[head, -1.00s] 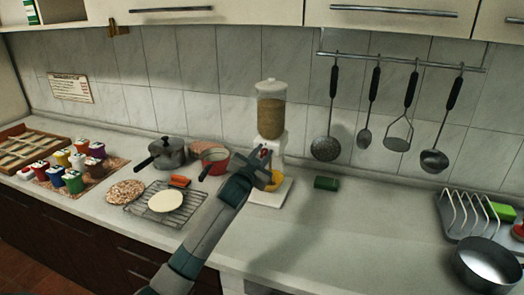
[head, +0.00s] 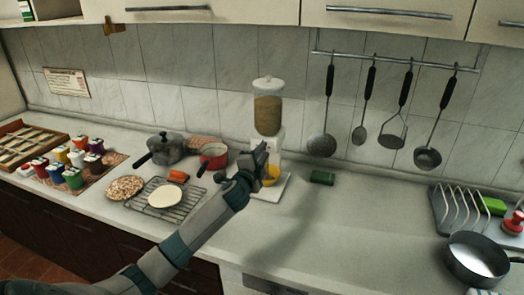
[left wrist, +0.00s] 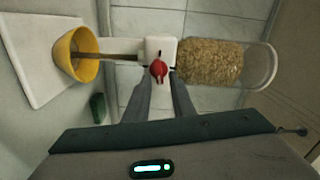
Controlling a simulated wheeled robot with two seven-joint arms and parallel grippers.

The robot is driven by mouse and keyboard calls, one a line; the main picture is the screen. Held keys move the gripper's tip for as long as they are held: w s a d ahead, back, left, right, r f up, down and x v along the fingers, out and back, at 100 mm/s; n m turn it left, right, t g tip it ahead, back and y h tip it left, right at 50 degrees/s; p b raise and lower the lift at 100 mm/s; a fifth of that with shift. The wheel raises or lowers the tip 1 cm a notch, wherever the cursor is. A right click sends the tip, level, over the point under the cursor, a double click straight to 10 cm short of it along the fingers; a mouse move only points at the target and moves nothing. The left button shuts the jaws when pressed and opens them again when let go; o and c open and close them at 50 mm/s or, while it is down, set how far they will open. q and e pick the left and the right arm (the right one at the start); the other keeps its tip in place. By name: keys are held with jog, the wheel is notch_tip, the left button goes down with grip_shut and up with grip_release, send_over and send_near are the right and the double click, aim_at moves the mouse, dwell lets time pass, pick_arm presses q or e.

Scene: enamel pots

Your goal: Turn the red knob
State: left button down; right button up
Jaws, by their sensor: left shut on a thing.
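The grain dispenser (head: 268,112) has a clear hopper of grain over a white body and stands on a white base (head: 282,188). Its red knob (left wrist: 158,69) shows in the left wrist view on the white body (left wrist: 157,48). My left gripper (head: 260,150) is shut on the knob, with a finger on each side of it. In the head view the gripper hides the knob. A yellow bowl (left wrist: 76,54) sits below the spout on the base. A brown stream (left wrist: 117,57) like falling grain runs from the white body into the bowl. My right gripper is not in view.
A red pan (head: 213,157), a grey pot (head: 168,150) and a cooling rack (head: 163,198) are left of the dispenser. A green block (head: 322,177) lies to its right. Utensils hang on the wall.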

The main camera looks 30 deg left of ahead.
pick_arm(q)
jog(key=shift+f+m, duration=0.15)
jog(key=shift+m, duration=0.95)
jog(key=c, duration=1.9)
grip_release()
jog(key=shift+o, duration=0.2)
jog(key=b+v, duration=0.4)
jog(key=v, duration=1.3)
jog(key=shift+s, duration=0.2)
jog(key=shift+o, duration=0.3)
jog(key=shift+f, duration=0.1)
